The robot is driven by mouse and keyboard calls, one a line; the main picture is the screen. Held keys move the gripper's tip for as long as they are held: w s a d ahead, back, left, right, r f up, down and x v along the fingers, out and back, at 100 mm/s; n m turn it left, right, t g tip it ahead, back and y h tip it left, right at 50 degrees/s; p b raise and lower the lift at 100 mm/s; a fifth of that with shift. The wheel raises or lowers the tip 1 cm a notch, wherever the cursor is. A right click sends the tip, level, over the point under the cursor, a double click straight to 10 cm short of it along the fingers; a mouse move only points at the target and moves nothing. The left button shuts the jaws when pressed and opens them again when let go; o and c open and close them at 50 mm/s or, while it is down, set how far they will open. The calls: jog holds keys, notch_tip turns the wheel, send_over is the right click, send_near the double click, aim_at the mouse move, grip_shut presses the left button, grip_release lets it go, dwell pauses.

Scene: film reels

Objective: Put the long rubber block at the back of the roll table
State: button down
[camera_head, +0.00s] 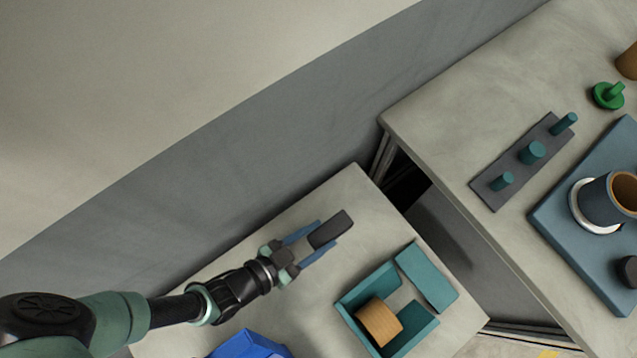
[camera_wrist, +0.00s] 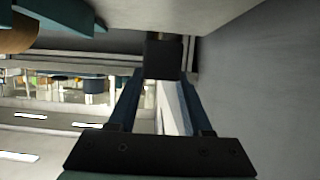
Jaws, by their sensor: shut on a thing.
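The long rubber block (camera_head: 331,229) is dark grey and sits between the blue fingertips of my gripper (camera_head: 311,241). My gripper is shut on it, over the nearer table (camera_head: 364,207). In the wrist view the block (camera_wrist: 163,56) shows as a dark end face between the fingers of my gripper (camera_wrist: 163,88). Its height above the table is hard to tell. Which of the two tables is the roll table, I cannot tell for sure.
A teal open box (camera_head: 352,322) with a tan roll (camera_head: 379,321) stands right of my gripper. A blue bin (camera_head: 248,345) is at the bottom. Across a gap, the other table (camera_head: 436,120) holds a dark peg board (camera_head: 490,196), a blue plate (camera_head: 553,221) and a green knob (camera_head: 608,96).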

jog(key=shift+f+b, duration=2.6)
jog(key=shift+f, duration=0.65)
jog(key=shift+f, duration=0.1)
jog(key=shift+c, duration=1.6)
grip_release()
jog(key=shift+a+r+p, duration=0.15)
jog(key=shift+r+p, duration=0.15)
jog(key=shift+r, duration=0.05)
jog(key=p+v, duration=0.5)
jog(key=v, duration=0.6)
jog(key=shift+s+a, duration=0.2)
jog(key=shift+a, duration=0.1)
jog(key=shift+r, duration=0.1)
